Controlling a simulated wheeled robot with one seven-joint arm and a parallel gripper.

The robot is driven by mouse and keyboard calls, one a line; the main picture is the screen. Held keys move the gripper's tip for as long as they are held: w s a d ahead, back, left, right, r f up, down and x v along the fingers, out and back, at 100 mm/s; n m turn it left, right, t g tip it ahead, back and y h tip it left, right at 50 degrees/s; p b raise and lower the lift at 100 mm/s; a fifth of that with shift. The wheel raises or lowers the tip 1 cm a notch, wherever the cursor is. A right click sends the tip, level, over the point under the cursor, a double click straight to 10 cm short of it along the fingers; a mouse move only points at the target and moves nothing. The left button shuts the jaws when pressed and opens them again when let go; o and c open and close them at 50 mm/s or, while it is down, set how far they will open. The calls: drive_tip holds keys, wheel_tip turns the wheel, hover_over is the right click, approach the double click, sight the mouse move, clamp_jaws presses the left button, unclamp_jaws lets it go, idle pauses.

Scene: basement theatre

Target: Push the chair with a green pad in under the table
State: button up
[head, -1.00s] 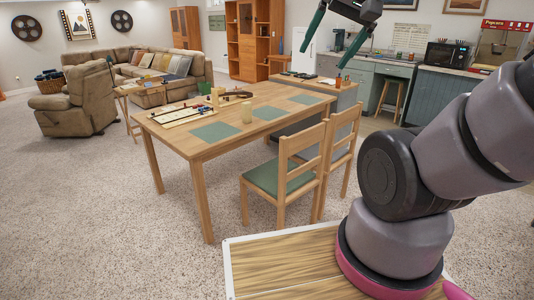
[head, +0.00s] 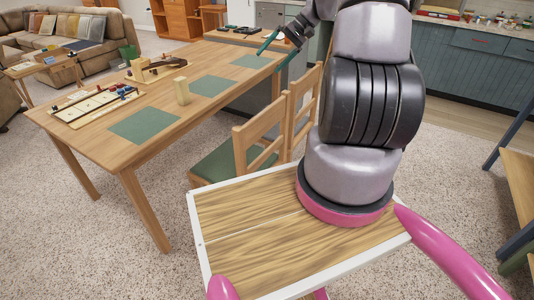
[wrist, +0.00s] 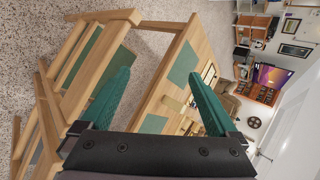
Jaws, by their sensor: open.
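The light wooden chair with a green pad (head: 227,164) stands at the table's near long side, its slatted back toward me. My base hides part of it. It also shows sideways at the left of the wrist view, with its green pad (wrist: 104,58) behind the back slats. The wooden table (head: 154,140) runs from front left to back right. My gripper (head: 268,64) is open and empty, its two green fingers apart. In the head view it appears in front of the table's far right end, beyond the chair. In the wrist view its fingers (wrist: 160,82) frame the tabletop.
A second wooden chair (head: 308,98) stands close on the right. The table holds green mats (head: 145,124), a wooden block (head: 182,91) and a game board (head: 95,105). A wooden bench-like piece (head: 518,185) is at the right edge. Carpet is clear left of the chair.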

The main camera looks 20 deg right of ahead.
drive_tip(key=w+d+f+m+t+y, duration=0.15)
drive_tip(key=d+f, duration=0.25)
drive_tip(key=f, duration=0.9)
drive_tip(key=d+f+m+t+y, duration=0.1)
drive_tip(key=d+f+t+y, duration=0.3)
drive_tip(key=f, duration=0.9)
drive_tip(key=m+t+h, duration=0.4)
drive_tip(key=m+t, duration=0.1)
drive_tip(key=t, duration=0.3)
approach(267, 156)
drive_tip(key=x, duration=1.1)
drive_tip(key=shift+w+r, duration=0.1)
drive_tip(key=shift+r, duration=0.05)
drive_tip(key=shift+a, duration=0.1)
clamp_jaws()
